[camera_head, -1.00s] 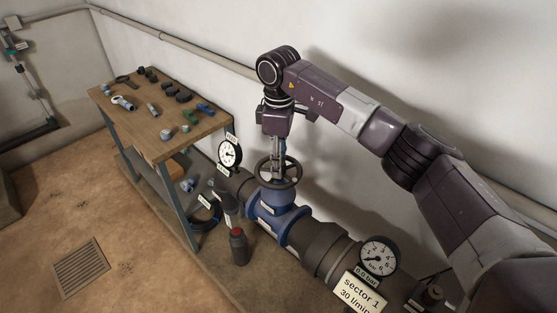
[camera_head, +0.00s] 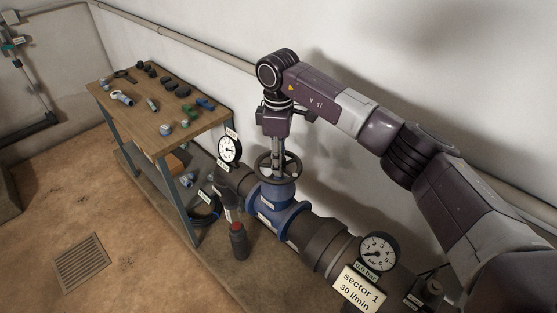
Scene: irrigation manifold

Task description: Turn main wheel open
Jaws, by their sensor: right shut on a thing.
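The main wheel (camera_head: 262,167) is a dark spoked handwheel on top of a blue valve body (camera_head: 270,205) in the thick grey pipe. My right gripper (camera_head: 279,173) points straight down from above and is shut on the wheel, at its middle or near side; its fingers hide part of the spokes and rim. The exact grip spot is too small to tell. My left gripper is not in view.
A round gauge (camera_head: 229,149) stands just left of the wheel. Another gauge (camera_head: 379,253) reads near zero above a "sector 1" sign (camera_head: 359,288). A wooden workbench (camera_head: 150,133) with fittings stands at left, a dark bottle (camera_head: 238,240) below the valve.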

